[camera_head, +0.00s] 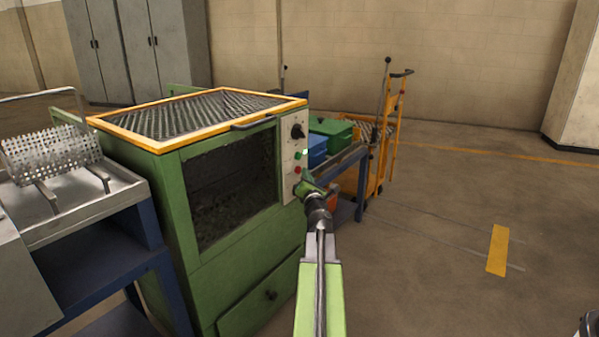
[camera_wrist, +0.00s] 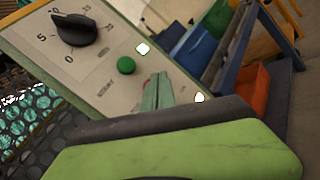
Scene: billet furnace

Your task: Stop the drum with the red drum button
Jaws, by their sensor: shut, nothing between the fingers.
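The red drum button (camera_head: 297,170) is a small round button on the pale control panel (camera_head: 289,160) at the right of the green furnace-like machine (camera_head: 185,270). A green button (camera_head: 298,155) sits just above it and also shows in the wrist view (camera_wrist: 126,65). My gripper (camera_head: 304,188) is shut and empty, in front of the panel's lower part, just below the red button in the head view. Contact cannot be told.
A black dial knob (camera_head: 297,131) sits above the buttons. A mesh-covered top (camera_head: 200,112) and dark window (camera_head: 232,185) belong to the machine. Blue (camera_head: 317,150) and green (camera_head: 331,130) bins and an orange trolley (camera_head: 388,140) stand behind.

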